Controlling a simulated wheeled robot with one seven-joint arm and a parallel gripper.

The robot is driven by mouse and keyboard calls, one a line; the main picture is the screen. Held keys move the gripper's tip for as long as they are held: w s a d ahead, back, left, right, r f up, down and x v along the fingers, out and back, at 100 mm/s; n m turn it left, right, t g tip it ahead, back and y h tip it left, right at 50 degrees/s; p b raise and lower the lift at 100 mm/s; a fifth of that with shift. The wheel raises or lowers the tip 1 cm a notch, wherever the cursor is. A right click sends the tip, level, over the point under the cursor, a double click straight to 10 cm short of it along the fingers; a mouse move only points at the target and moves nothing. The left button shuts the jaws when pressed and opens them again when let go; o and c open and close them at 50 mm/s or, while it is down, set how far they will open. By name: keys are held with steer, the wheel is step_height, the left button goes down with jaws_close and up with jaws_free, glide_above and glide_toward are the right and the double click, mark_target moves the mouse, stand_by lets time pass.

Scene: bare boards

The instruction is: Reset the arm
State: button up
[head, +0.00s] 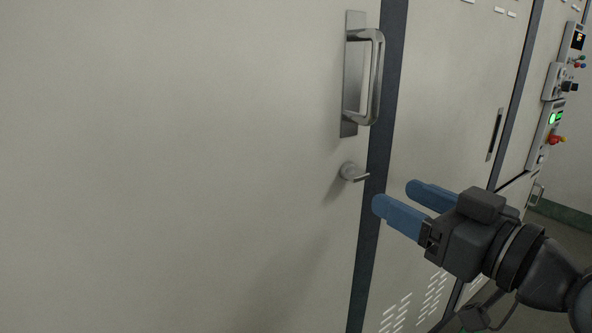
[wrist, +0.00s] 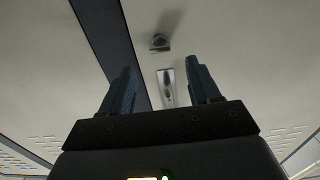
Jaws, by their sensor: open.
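My gripper (head: 394,197) is in the right half of the head view, in front of a large pale cabinet door (head: 180,160). Its two blue fingers are apart with nothing between them. A small metal latch knob (head: 352,172) on the door is just up and left of the fingertips, and a gap seems to lie between them. A metal pull handle (head: 374,78) on a plate is above the knob. In the wrist view my gripper (wrist: 160,78) shows both fingers spread, with the knob (wrist: 159,42) and the handle (wrist: 166,88) beyond and between them.
A dark vertical strip (head: 382,150) edges the door. To its right is another pale panel (head: 445,110) with vent slots and a recessed handle (head: 495,134). Control boxes (head: 546,130) with lights and buttons are at the far right. Green-edged floor shows at the right.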

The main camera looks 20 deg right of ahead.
steer(key=s+f+m+g+h+p, duration=0.1)
steer(key=s+f+m+h+p, duration=0.3)
steer(key=s+f, duration=1)
steer(key=s+a+f+g+h, duration=0.1)
steer(key=s+a+f, duration=0.1)
steer(key=s, duration=1.7)
steer(key=shift+a+h+p, duration=0.15)
steer(key=shift+h+p, duration=0.15)
steer(key=shift+p, duration=0.1)
steer(key=shift+s+f, duration=0.1)
steer(key=shift+f, duration=0.05)
